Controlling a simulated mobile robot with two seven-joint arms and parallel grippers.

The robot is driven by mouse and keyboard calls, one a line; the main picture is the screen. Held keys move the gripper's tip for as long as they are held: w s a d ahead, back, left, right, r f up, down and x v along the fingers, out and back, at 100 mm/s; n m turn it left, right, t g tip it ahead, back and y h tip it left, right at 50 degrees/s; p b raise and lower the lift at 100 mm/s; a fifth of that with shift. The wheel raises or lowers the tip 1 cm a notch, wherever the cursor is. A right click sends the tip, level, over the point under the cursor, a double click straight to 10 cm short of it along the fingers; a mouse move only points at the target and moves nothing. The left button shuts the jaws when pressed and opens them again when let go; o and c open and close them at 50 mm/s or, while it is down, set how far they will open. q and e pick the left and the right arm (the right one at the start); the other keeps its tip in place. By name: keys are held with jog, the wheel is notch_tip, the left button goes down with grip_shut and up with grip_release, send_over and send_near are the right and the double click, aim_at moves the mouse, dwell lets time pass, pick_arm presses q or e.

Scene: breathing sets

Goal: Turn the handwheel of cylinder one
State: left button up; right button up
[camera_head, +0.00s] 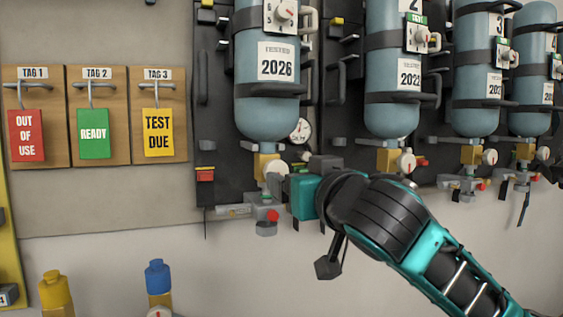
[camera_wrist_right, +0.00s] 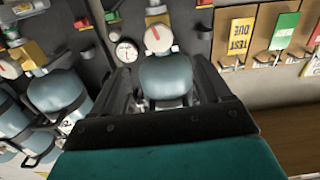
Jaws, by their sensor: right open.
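Cylinder one (camera_head: 267,105) is the leftmost blue-grey cylinder, with a 2026 label. In the right wrist view, which is upside down, the handwheel (camera_wrist_right: 158,39) shows a red mark, and the cylinder (camera_wrist_right: 165,78) appears between the fingers. My right gripper (camera_wrist_right: 162,76) is open, its fingers apart, near the valve. I cannot tell whether it touches the handwheel. My left gripper is not in view.
A gauge (camera_head: 301,131) sits right of the valve. A red-knobbed fitting (camera_head: 267,214) hangs below. More cylinders with similar valves stand right, the nearest being cylinder two (camera_head: 392,108). Tag boards (camera_head: 56,92) are left. Blue-topped (camera_head: 158,276) and yellow (camera_head: 55,292) items stand low left.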

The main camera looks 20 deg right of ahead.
aim_at(278, 170)
jog(key=w+p, duration=0.1)
jog(key=w, duration=1.1)
jog(key=shift+w+a, duration=0.1)
jog(key=shift+a, duration=0.05)
jog(key=c, duration=0.3)
jog(key=shift+f, duration=0.1)
jog(key=c, duration=0.7)
jog(key=shift+o, duration=0.2)
jog(key=shift+f+m, duration=0.1)
jog(key=shift+m, duration=1.6)
